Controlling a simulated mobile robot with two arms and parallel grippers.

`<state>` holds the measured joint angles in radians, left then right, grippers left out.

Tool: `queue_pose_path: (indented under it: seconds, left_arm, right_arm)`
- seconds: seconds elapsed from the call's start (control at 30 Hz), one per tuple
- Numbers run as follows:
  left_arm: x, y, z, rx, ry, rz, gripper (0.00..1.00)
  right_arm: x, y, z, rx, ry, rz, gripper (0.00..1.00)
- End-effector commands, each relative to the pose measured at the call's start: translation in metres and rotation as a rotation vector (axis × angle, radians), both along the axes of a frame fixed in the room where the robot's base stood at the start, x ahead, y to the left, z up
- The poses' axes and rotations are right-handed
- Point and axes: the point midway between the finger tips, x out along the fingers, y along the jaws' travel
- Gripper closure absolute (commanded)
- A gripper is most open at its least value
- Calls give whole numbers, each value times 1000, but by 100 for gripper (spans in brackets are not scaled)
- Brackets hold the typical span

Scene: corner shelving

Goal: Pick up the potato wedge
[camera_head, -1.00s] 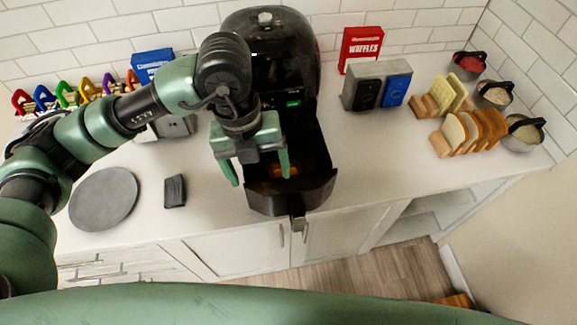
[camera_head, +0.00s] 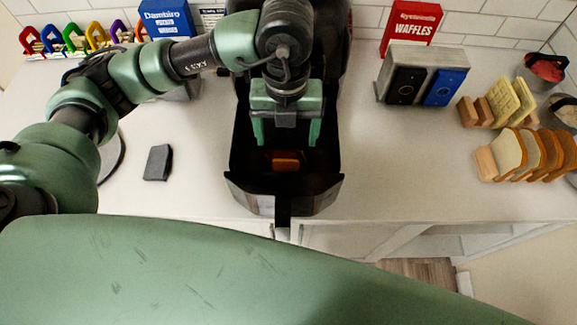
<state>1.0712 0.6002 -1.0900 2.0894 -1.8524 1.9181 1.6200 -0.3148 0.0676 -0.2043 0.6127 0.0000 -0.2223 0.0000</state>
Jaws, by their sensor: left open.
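The potato wedge (camera_head: 286,160) is a small orange-brown piece lying on the floor of the black air fryer drawer (camera_head: 262,199). The drawer is pulled out toward me. My left gripper (camera_head: 287,140) is open and points down over the drawer, its two green fingers spread apart. The fingertips appear just behind the wedge in the picture, with nothing between them. I cannot tell exactly how high they are above it. My right gripper is not in view.
The drawer walls surround the wedge. A grey and blue appliance (camera_head: 425,75), a waffles box (camera_head: 411,25) and sliced bread in a rack (camera_head: 510,150) stand to the right. A dark grey pad (camera_head: 158,162) lies to the left.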

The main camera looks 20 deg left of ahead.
Motion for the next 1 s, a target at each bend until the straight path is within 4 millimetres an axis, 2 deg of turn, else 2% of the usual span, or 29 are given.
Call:
queue_pose_path:
  seconds: [0.03,0.07,0.27,0.53,0.7,0.97,1.0]
  left_arm:
    - [0,0,-9,0,0,0,20]
    - [0,0,-10,0,1,0,20]
    - [-1,0,-26,1,5,1,20]
    - [-2,3,-59,2,6,2,20]
    - [-1,2,-81,0,2,1,20]
    - [-1,2,-86,0,0,0,20]
    - [-1,2,-86,0,0,0,28]
  right_arm:
    - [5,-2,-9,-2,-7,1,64]
    - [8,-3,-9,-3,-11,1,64]
    - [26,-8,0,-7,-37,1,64]
    - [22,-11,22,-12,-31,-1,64]
    - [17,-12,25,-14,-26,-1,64]
    - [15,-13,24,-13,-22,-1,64]
    - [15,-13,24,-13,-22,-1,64]
